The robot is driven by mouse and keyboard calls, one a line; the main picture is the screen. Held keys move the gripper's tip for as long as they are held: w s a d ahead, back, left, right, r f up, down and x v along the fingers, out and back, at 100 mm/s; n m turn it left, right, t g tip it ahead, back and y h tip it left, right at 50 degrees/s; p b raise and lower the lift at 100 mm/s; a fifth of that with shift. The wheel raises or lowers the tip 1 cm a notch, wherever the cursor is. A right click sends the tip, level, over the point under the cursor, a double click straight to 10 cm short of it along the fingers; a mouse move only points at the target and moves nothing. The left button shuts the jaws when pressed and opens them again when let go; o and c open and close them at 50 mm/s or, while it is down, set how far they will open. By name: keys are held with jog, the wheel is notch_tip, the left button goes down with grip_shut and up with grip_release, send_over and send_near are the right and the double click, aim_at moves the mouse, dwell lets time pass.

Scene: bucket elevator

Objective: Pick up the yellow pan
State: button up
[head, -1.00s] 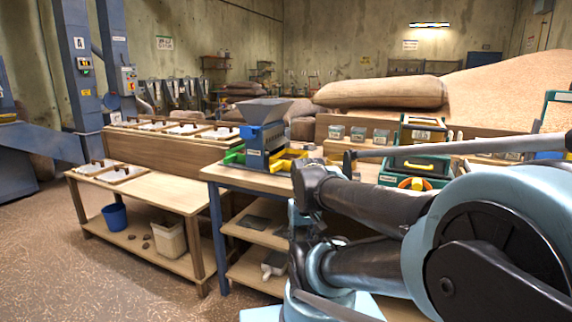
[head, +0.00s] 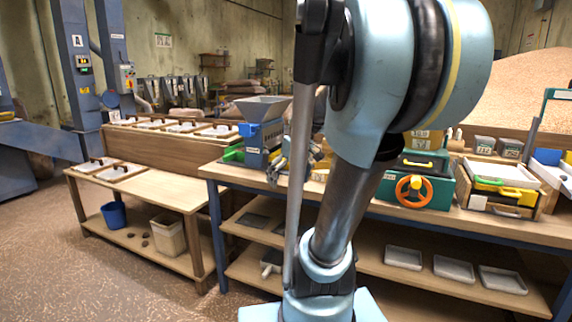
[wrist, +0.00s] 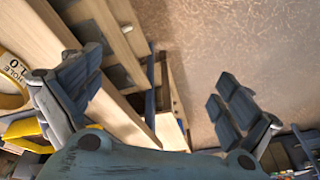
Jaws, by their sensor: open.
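My gripper (wrist: 152,100) is open in the wrist view, its two dark, segmented fingers spread wide with nothing between them. A yellow piece (wrist: 25,128), perhaps the yellow pan, shows only in part at the left edge, beside and partly behind the left finger. In the head view a bit of yellow (head: 320,174) shows on the workbench, right of the blue hopper machine (head: 263,140). My arm covers much of that spot, so I cannot tell its shape. Part of my gripper shows small beside the machine.
A round yellow-rimmed piece marked HOLE (wrist: 12,72) lies at the wrist view's left edge. A green box with an orange wheel (head: 415,188) stands on the bench, right of my arm. Grey trays (head: 453,268) lie on the lower shelf. The floor at left is clear.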

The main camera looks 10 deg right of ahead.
jog(key=w+d+r+n+t+y, duration=0.1)
jog(key=w+d+r+n+y, duration=0.25)
jog(key=w, duration=0.85)
jog(key=w+d+r+n+h, duration=0.1)
jog(key=w+d+r+n, duration=0.25)
jog(key=w+r, duration=0.6)
jog(key=shift+m+y, duration=0.25)
jog(key=shift+m, duration=0.15)
jog(key=shift+w+d+f+x, duration=0.1)
jog(key=shift+w+d+x, duration=0.3)
jog(key=shift+x, duration=2.95)
jog(key=shift+w+d+f+x, duration=0.1)
jog(key=shift+w+d+x, duration=0.35)
jog(key=shift+x, duration=2.85)
jog(key=shift+w+d+f+x, duration=0.1)
jog(key=shift+w+d+x, duration=0.3)
jog(key=shift+x, duration=2.95)
jog(key=shift+r, duration=0.1)
jog(key=c, duration=1.8)
jog(key=shift+c, duration=0.2)
